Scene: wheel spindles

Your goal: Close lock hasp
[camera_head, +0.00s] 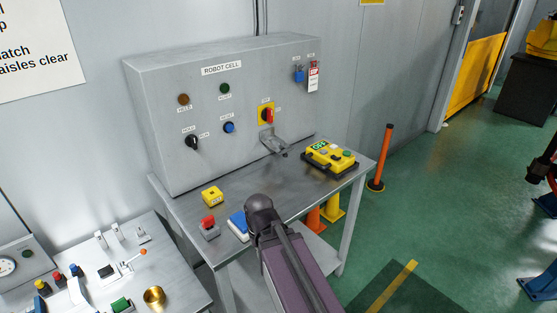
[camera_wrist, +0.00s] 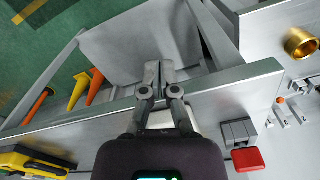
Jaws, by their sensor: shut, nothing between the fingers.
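The grey metal hasp (camera_head: 272,140) is on the front of the ROBOT CELL panel, below the red rotary switch (camera_head: 267,115) on its yellow plate. It sticks out from the panel towards the table and looks swung open. A blue padlock (camera_head: 299,75) and a red-and-white tag (camera_head: 313,77) hang at the panel's upper right. My gripper (camera_wrist: 157,72) is shut and empty in the wrist view, over the table's front edge and away from the hasp. In the head view my arm hides the fingers. The hasp is not in the wrist view.
On the metal table (camera_head: 290,185) are a yellow control box (camera_head: 330,157), a small yellow block (camera_head: 212,196), a red button (camera_head: 208,222) and a blue-and-white item (camera_head: 239,224). A second bench with a brass cup (camera_head: 154,297) stands at lower left. An orange post (camera_head: 381,155) stands right.

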